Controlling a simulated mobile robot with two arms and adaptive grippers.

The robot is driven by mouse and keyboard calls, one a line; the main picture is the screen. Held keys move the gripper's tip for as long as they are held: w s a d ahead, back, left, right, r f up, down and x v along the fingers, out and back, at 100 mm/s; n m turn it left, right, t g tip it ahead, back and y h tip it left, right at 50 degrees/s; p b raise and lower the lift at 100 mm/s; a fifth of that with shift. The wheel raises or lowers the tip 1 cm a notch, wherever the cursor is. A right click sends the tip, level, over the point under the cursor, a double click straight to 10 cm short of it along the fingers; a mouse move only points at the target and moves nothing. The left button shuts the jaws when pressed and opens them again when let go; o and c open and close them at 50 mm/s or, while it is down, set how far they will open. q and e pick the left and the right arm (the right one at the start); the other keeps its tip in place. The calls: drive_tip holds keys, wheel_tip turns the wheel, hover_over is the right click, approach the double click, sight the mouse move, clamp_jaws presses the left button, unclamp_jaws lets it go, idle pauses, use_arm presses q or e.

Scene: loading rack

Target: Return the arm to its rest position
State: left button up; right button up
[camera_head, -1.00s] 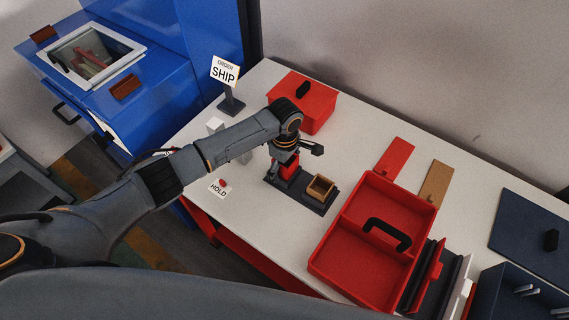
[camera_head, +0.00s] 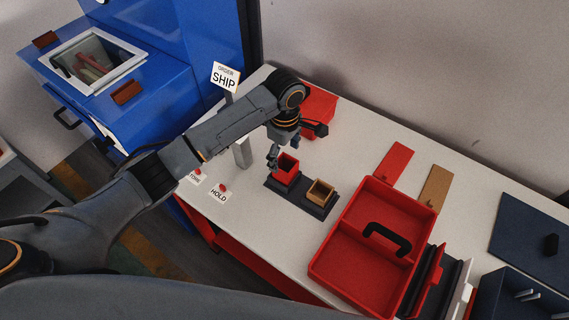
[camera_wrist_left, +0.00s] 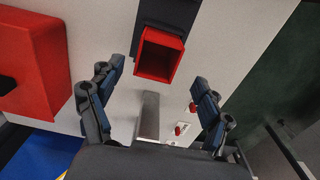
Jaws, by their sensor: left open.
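My left arm comes in from the left in the head view. My left gripper (camera_head: 281,148) is open and empty, beside and above the small red open-topped box (camera_head: 287,169). In the left wrist view the two fingers of the gripper (camera_wrist_left: 152,85) stand wide apart, and the red box (camera_wrist_left: 160,56) is ahead, beyond the fingertips and clear of them. The red box stands upright on a dark tray (camera_head: 315,210), next to a small tan box (camera_head: 320,191). My right gripper is not in view.
A lidded red box (camera_head: 320,108) is partly hidden behind my wrist. A SHIP sign (camera_head: 225,77), a grey post (camera_head: 242,153) and a HOLD card (camera_head: 218,195) stand near the arm. A large red tote (camera_head: 345,260) with a black handle is on the right. A blue cabinet (camera_head: 170,90) is at left.

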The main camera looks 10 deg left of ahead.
use_arm(q)
drive_tip(key=s+d+f+m+t+h, duration=0.1)
drive_tip(key=s+d+f+m, duration=0.1)
drive_tip(key=s+m, duration=0.3)
drive_tip(key=s+d+f+m+h, duration=0.15)
drive_tip(key=s+m, duration=0.25)
drive_tip(key=s, duration=0.4)
drive_tip(key=s+a+r+m+t+y, duration=0.1)
drive_tip(key=s+a+m+t+y, duration=0.15)
drive_tip(key=s+a+m, duration=0.7)
drive_tip(key=s+a+f+n+g+b, duration=0.1)
drive_tip(key=s+a+f+b, duration=0.15)
drive_tip(key=f, duration=1.35)
drive_tip(key=s+a+f+n+b, duration=0.1)
drive_tip(key=s+f+n+b, duration=0.2)
drive_tip(key=f, duration=1.2)
drive_tip(key=s+a+f+b, duration=0.1)
drive_tip(key=s+f+b, duration=0.2)
drive_tip(key=s+f, duration=0.5)
drive_tip(key=s+a+f+m+g+b, duration=0.1)
drive_tip(key=s+a+f+b, duration=0.1)
drive_tip(key=s+f, duration=0.7)
wheel_tip(320, 180, down, 6)
drive_tip(key=shift+r+b, duration=0.1)
drive_tip(key=shift+b, duration=0.5)
